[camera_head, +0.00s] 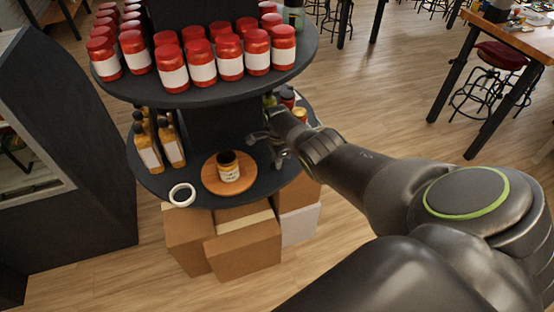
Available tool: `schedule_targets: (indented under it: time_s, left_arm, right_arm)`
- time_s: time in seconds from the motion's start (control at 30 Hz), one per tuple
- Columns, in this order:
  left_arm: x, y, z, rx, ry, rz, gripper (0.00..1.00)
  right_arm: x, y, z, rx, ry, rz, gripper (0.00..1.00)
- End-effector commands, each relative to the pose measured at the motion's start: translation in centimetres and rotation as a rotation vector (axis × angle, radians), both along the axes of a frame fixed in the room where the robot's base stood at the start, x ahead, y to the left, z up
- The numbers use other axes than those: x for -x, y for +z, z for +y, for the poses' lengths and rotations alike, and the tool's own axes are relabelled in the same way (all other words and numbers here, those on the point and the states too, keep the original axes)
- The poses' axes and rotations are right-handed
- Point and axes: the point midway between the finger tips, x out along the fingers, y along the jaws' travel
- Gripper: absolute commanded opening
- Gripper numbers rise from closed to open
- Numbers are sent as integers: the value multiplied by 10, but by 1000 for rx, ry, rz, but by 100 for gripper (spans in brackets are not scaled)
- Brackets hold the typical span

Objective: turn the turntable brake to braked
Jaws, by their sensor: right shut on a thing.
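The turntable (212,187) is a round orange-brown wooden disc on the lower dark round shelf. A small jar (229,172) with a dark top and a pale label stands on it. My right gripper (264,146) is low over this shelf, just behind and to the right of the turntable. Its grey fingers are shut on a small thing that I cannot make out. I cannot pick out the turntable brake or tell its setting; the gripper and arm hide part of that area. My left gripper is not in view.
The upper round shelf (188,98) holds many red-lidded jars close above my right gripper. Several amber bottles (148,150) stand left on the lower shelf (204,200). A white ring (182,194) lies at its front edge. Cardboard boxes (243,249) stand below.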

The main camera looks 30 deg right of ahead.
Motion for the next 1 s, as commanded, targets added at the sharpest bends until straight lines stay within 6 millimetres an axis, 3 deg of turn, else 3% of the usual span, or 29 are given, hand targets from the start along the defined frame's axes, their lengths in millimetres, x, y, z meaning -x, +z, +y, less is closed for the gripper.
schedule_targets:
  time_s: [0.43,0.47,0.6,1.0]
  left_arm:
    - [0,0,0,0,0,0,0]
    - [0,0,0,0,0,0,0]
    - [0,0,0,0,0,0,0]
    - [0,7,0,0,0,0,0]
  right_arm:
    - [-2,2,-2,4,-7,-4,0]
    - [-2,2,-2,4,-7,-4,16]
    - [-1,1,-1,3,-7,-4,34]
    - [-1,10,-1,2,-7,-3,34]
